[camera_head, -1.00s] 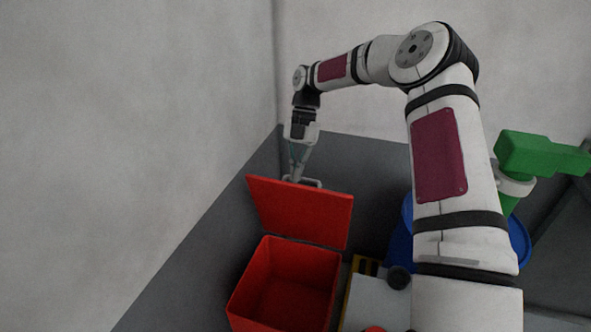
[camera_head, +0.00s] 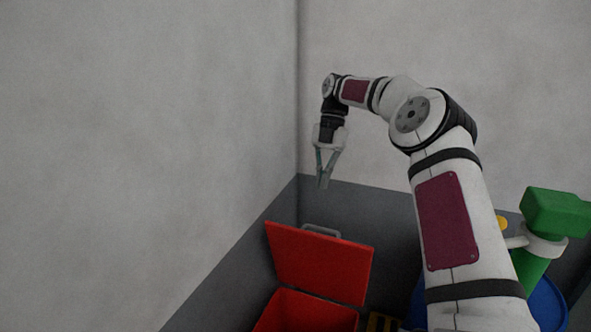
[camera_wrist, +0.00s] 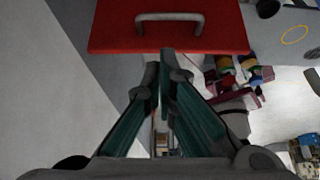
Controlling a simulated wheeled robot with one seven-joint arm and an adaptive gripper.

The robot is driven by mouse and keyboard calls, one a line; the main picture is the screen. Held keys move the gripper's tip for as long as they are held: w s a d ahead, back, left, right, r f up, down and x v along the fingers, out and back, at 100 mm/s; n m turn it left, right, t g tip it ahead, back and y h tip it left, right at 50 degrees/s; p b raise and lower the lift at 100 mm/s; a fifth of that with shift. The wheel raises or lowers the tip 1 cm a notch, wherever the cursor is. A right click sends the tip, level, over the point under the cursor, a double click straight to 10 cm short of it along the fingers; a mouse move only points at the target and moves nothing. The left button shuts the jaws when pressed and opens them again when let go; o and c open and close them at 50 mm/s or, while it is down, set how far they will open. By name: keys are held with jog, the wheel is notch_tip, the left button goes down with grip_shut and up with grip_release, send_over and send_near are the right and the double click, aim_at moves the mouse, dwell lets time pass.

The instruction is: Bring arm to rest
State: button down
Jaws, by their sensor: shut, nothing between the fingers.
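My arm reaches over from the right in the head view, with my gripper (camera_head: 323,186) hanging down above the red bin's raised lid (camera_head: 318,262). The fingers are together and hold nothing. In the wrist view my gripper (camera_wrist: 160,62) points towards the lid (camera_wrist: 225,38), and its grey handle (camera_wrist: 170,20) shows near the top. In the head view the gripper is apart from the lid, with the lid's handle (camera_head: 321,231) below it.
The open red bin (camera_head: 305,312) is partly cut off at the bottom. A green object (camera_head: 555,213) and a blue round thing (camera_head: 545,303) stand at the right, partly behind my arm. Grey walls meet behind my gripper. The wrist view shows several jumbled coloured items (camera_wrist: 235,75) at the right.

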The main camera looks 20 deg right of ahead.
jog(key=s+a+r+m+t+h+p, duration=0.1)
jog(key=s+a+r+m+h+p, duration=0.1)
jog(key=s+a+r+m, duration=0.45)
jog(key=s+a+r+m+t+h+p, duration=0.2)
jog(key=s+a+r+m+p, duration=0.15)
jog(key=s+r, duration=0.6)
jog(key=s+m+t+p, duration=0.4)
jog(key=s+m, duration=1.3)
jog(key=s, duration=1)
jog(key=shift+a+r+m+t+y, duration=0.15)
jog(key=shift+m+t+y, duration=0.15)
jog(key=shift+t, duration=0.2)
